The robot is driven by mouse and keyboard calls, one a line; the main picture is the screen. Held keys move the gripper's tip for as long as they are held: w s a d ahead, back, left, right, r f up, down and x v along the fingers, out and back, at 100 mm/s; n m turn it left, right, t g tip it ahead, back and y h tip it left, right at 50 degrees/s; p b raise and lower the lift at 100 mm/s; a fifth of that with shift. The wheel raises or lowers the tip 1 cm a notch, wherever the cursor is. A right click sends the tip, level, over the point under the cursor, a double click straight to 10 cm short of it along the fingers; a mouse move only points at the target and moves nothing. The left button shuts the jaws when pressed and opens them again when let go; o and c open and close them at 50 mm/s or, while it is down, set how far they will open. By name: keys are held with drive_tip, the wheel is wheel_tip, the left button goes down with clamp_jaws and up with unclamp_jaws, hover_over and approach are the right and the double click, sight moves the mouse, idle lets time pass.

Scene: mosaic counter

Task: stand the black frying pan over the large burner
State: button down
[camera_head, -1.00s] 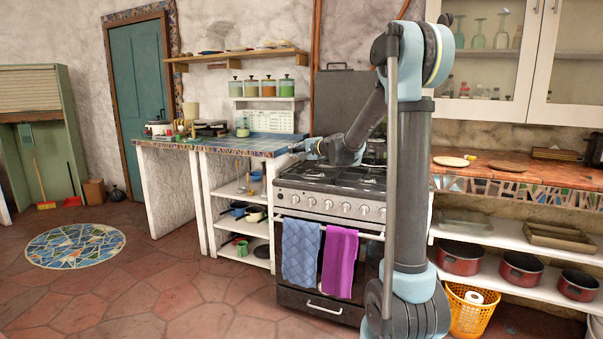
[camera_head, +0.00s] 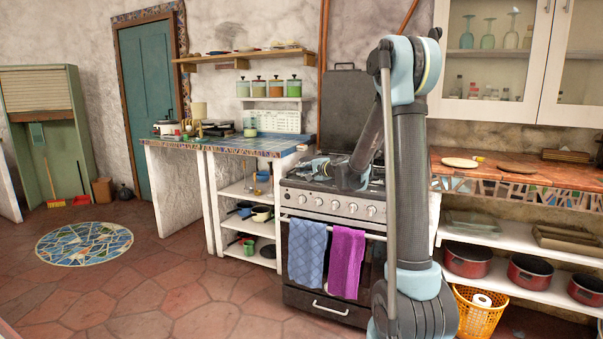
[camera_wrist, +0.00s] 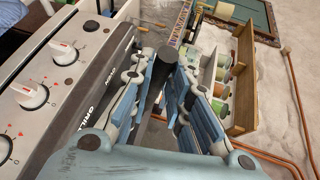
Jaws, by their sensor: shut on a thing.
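My gripper (camera_wrist: 162,88) is shut on a dark, rounded bar, which looks like the handle of the black frying pan (camera_wrist: 157,78). The bar runs between the blue finger pads in the wrist view. The pan's body is not clearly seen in either view. In the head view my gripper (camera_head: 318,165) is small and low over the left part of the stove (camera_head: 330,203). The stove has a dark top with grates. My arm covers much of the top, and I cannot pick out the large burner.
A tiled counter (camera_head: 262,146) adjoins the stove on the left. A raised dark lid (camera_head: 345,100) stands behind it. A blue towel (camera_head: 307,252) and a purple towel (camera_head: 346,262) hang in front.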

drive_tip(key=c, duration=1.5)
unclamp_jaws()
drive_tip(key=v, duration=1.2)
drive_tip(key=s+d+f+n+g+h, duration=0.3)
drive_tip(key=s+d+f, duration=0.3)
drive_tip(key=s, duration=0.8)
drive_tip(key=s+d+f+n+g+h, duration=0.3)
drive_tip(key=s+d+f, duration=0.2)
drive_tip(key=s, duration=1)
drive_tip(key=s+d+f+n+g+h, duration=0.3)
drive_tip(key=s+d+f, duration=0.3)
drive_tip(key=s, duration=0.9)
drive_tip(key=shift+d+f+n+h, duration=0.4)
drive_tip(key=shift+d+n+h, duration=0.15)
drive_tip(key=shift+d, duration=0.25)
